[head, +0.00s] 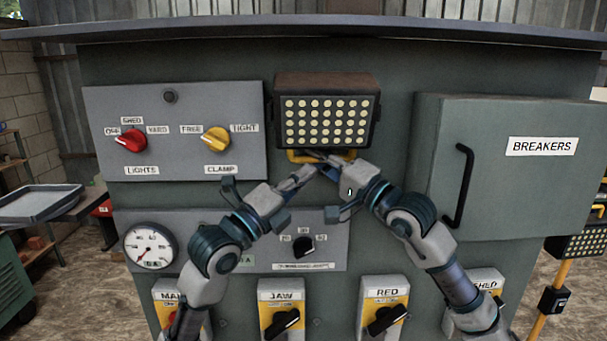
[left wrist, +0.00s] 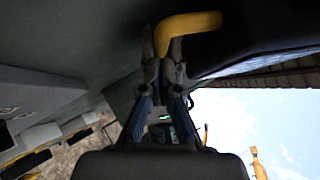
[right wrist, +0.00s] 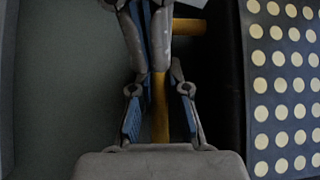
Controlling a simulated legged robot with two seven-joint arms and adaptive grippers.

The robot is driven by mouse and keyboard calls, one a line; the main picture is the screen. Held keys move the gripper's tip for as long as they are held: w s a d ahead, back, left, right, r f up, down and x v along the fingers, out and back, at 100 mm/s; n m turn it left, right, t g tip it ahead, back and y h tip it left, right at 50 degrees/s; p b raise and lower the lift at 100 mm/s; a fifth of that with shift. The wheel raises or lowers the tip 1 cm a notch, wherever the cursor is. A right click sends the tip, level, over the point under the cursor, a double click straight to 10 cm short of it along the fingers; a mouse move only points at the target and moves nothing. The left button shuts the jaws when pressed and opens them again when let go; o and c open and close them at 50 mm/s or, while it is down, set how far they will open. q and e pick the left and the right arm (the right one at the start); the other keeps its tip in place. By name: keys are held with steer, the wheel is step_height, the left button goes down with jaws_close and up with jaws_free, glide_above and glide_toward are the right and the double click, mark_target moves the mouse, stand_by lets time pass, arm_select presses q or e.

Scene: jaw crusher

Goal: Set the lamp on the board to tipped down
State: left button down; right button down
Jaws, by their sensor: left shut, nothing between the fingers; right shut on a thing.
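The lamp (head: 325,118) is a dark box with rows of pale round LEDs, mounted high on the board (head: 400,75). Its face points outward and its top shows; I cannot tell its exact tilt. A yellow handle (head: 307,156) runs under it. My right gripper (right wrist: 158,100) is shut on the yellow handle (right wrist: 161,125), beside the lamp face (right wrist: 285,90). My left gripper (left wrist: 157,45) is shut and empty, its tips right at the handle's bend (left wrist: 190,24). The clamp knob (head: 215,138) is yellow, its white mark on the FREE side.
A red lights knob (head: 130,140) is left of the clamp knob. A breaker box (head: 530,180) with a black handle stands out at right. A roof edge (head: 300,28) overhangs the board.

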arm_select(q)
steer(key=shift+w+r, duration=0.15)
steer(key=shift+w, duration=0.1)
arm_select(e)
steer(key=shift+w+f, duration=0.15)
steer(key=shift+f, duration=0.1)
steer(key=shift+a, duration=0.35)
steer(key=c, duration=1.4)
jaws_free()
steer(key=shift+d, duration=0.15)
steer(key=shift+o, duration=1.3)
steer(key=shift+d, duration=0.2)
arm_select(q)
steer(key=shift+w+a+r, duration=0.1)
steer(key=shift+w+r, duration=0.15)
steer(key=shift+w, duration=0.55)
arm_select(e)
steer(key=shift+r, duration=0.1)
